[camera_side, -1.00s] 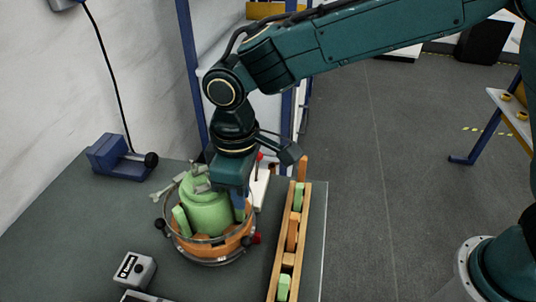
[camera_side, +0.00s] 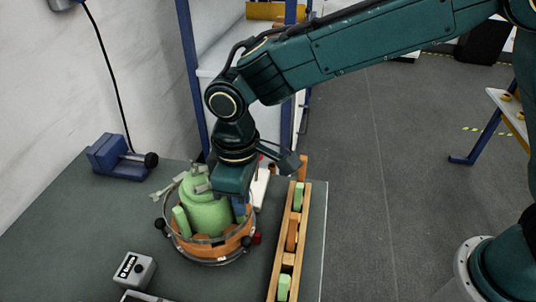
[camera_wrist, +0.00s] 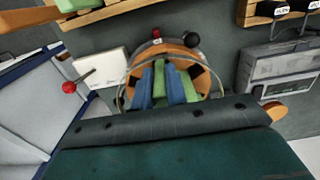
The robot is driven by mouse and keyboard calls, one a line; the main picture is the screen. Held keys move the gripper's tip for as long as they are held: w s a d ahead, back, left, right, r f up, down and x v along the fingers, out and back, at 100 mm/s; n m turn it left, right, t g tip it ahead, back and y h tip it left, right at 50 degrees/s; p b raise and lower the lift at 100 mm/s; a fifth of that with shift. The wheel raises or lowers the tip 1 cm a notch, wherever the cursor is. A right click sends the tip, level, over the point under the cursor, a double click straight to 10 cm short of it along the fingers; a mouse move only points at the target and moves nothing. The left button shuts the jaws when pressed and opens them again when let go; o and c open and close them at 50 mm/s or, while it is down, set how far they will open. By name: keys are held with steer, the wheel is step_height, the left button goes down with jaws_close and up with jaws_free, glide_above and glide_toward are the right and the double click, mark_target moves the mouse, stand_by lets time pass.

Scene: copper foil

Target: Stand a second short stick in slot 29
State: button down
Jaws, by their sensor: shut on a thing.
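A round orange slotted ring (camera_side: 210,250) with a metal hoop stands on the table, with a large green rounded body (camera_side: 207,215) in its middle and a green stick (camera_side: 181,221) upright at its left. My gripper (camera_side: 240,207) is over the ring's right side, pointing down, and is shut on a short stick. Slot numbers are not readable.
A long wooden rack (camera_side: 273,285) right of the ring holds green (camera_side: 298,197) and orange sticks. A white block with a red knob (camera_side: 259,188) stands behind. A blue device (camera_side: 118,158) is at the back left, and a grey box (camera_side: 134,270) is at the front.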

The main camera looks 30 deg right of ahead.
stand_by(0.4)
steer(key=c, duration=1.3)
jaws_free()
steer(key=shift+r, duration=1.05)
steer(key=shift+r, duration=3.45)
